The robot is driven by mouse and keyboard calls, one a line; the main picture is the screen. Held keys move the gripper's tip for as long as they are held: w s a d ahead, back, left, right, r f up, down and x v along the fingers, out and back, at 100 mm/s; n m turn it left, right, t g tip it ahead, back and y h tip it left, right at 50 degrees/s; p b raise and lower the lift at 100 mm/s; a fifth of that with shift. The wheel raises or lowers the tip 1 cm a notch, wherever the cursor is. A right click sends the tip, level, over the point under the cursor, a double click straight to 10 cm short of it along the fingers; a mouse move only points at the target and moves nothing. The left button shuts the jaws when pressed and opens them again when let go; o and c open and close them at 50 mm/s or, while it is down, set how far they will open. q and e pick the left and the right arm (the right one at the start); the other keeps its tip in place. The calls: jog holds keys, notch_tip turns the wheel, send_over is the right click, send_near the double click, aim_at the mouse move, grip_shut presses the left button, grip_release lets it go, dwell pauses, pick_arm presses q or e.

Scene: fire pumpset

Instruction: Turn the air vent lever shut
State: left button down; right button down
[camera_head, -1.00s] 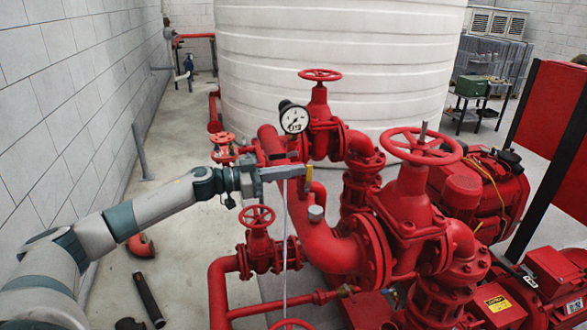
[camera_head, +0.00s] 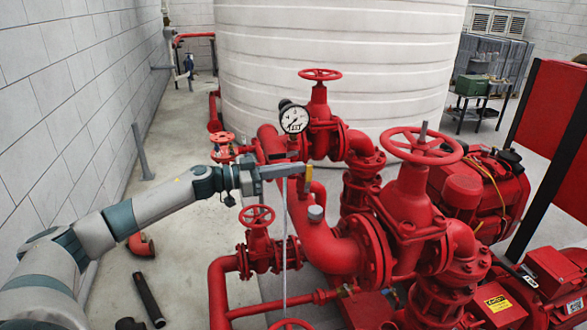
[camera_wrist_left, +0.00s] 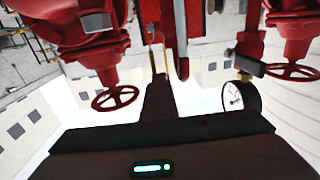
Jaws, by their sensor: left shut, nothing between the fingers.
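My left gripper (camera_head: 298,170) reaches in from the left to the red pipework, with its fingers shut and nothing held between them. A small yellow piece (camera_head: 309,179), which looks like the air vent lever, stands upright right at the fingertips. I cannot tell whether they touch it. In the left wrist view the gripper (camera_wrist_left: 158,62) points up toward a red pipe, and the lever is not clear there. My right gripper is not in view.
A pressure gauge (camera_head: 294,119) stands just above the gripper. Red handwheels (camera_head: 257,217) and (camera_head: 420,145) flank the big red pipe (camera_head: 325,245). The white tank (camera_head: 340,50) is behind. Bare floor (camera_head: 185,230) lies at the left, with loose pipe pieces (camera_head: 148,300).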

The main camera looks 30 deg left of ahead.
pick_arm(q)
jog(key=shift+w+d+r, duration=0.15)
jog(key=shift+d+r, duration=0.1)
jog(key=shift+r, duration=0.05)
